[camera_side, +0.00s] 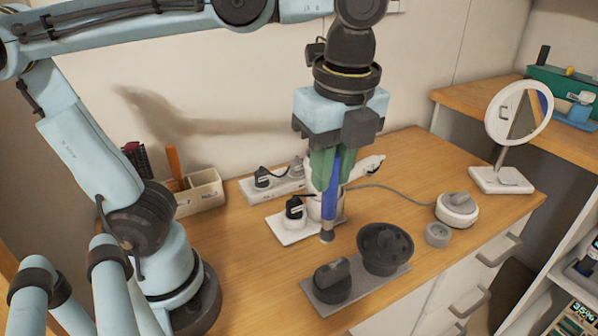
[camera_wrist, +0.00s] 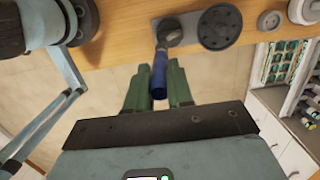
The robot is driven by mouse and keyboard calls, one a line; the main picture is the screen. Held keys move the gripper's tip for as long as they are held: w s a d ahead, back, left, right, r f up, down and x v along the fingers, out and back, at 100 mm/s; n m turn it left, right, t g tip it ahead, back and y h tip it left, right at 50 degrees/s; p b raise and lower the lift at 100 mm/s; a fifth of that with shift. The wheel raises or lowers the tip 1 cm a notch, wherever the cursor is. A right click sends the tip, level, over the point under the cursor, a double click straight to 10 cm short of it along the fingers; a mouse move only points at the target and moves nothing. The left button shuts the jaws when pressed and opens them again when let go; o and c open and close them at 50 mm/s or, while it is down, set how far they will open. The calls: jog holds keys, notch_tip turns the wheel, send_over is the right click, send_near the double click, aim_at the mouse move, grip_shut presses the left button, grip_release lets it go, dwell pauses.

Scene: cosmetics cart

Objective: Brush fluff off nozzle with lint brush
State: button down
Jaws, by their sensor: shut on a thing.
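My gripper (camera_side: 331,172) has green fingers, shut on the blue handle of the lint brush (camera_side: 331,200). The brush hangs nearly upright with its grey head down. In the wrist view the brush (camera_wrist: 159,72) sits between my gripper's fingers (camera_wrist: 157,88). A dark nozzle (camera_side: 332,280) stands on the left of a grey plate (camera_side: 358,293). A wide round dark nozzle (camera_side: 386,246) stands on its right. The brush head is above and behind the left nozzle, apparently apart from it. In the wrist view its tip lies close to that nozzle (camera_wrist: 172,33). I cannot make out fluff.
Behind my gripper are a white stand (camera_side: 290,232) and a partly hidden white dryer-like item (camera_side: 318,203) with a cord. A white round device (camera_side: 456,209), grey puck (camera_side: 437,234) and mirror (camera_side: 518,112) stand right. A bin (camera_side: 203,193) is left. Wood is clear front left.

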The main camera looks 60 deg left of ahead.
aim_at(328, 210)
jog(key=shift+f, duration=2.7)
jog(key=shift+w+f, duration=0.9)
jog(key=shift+w, duration=1.95)
jog(key=shift+s+r, duration=0.1)
jog(key=shift+s, duration=2.8)
jog(key=shift+r, duration=4)
jog(key=shift+w, duration=0.15)
